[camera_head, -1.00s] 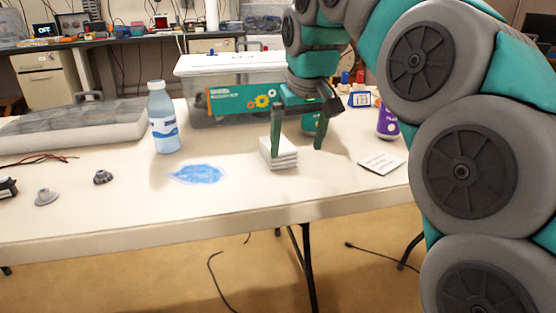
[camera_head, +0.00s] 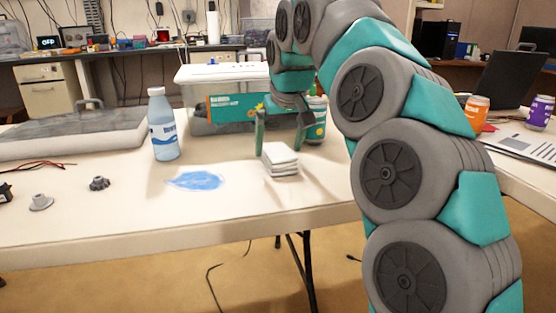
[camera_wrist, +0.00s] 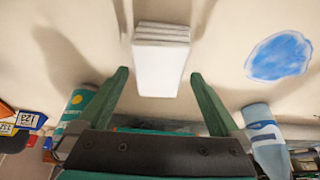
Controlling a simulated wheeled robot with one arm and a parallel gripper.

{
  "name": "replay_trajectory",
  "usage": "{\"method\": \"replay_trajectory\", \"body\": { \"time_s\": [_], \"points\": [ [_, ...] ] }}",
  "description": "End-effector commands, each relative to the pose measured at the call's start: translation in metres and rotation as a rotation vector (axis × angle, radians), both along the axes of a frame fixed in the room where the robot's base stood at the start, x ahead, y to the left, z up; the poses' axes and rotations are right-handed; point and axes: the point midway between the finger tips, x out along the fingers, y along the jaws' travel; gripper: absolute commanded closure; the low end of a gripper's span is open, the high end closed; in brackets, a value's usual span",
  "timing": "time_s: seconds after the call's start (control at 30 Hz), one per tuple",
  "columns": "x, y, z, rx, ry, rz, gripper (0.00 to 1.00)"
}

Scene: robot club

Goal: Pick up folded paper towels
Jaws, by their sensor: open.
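The folded paper towels (camera_head: 281,162) are a small white stack lying flat on the table, right of the blue puddle. In the wrist view the stack (camera_wrist: 160,68) lies centred between the finger lines, mostly beyond the fingertips. My gripper (camera_head: 279,150) is open and empty, pointing down at the stack, with one finger on each side of it in the head view. In the wrist view the green fingers (camera_wrist: 160,75) stand apart, with a gap on both sides of the towels. I cannot tell whether the tips touch the table.
A water bottle (camera_head: 162,126) stands left of the blue puddle (camera_head: 197,180). A clear bin (camera_head: 190,78) and a teal can (camera_head: 317,122) stand behind the towels. An orange can (camera_head: 476,114) and a purple can (camera_head: 540,112) are at the right. The table front is clear.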

Motion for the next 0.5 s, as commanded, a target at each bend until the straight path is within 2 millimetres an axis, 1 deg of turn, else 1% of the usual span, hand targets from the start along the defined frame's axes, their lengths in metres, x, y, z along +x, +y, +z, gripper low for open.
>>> {"method": "replay_trajectory", "body": {
  "time_s": [0.03,0.1,0.17,0.5],
  "points": [
    [0.003,0.002,-0.009,-0.001,0.002,0.002,0.0],
    [0.006,0.003,-0.018,-0.002,0.004,0.003,0.0],
    [0.008,0.003,-0.023,-0.002,0.003,0.003,0.0],
    [0.009,0.003,-0.024,-0.001,0.001,0.001,0.0]
  ]
}}
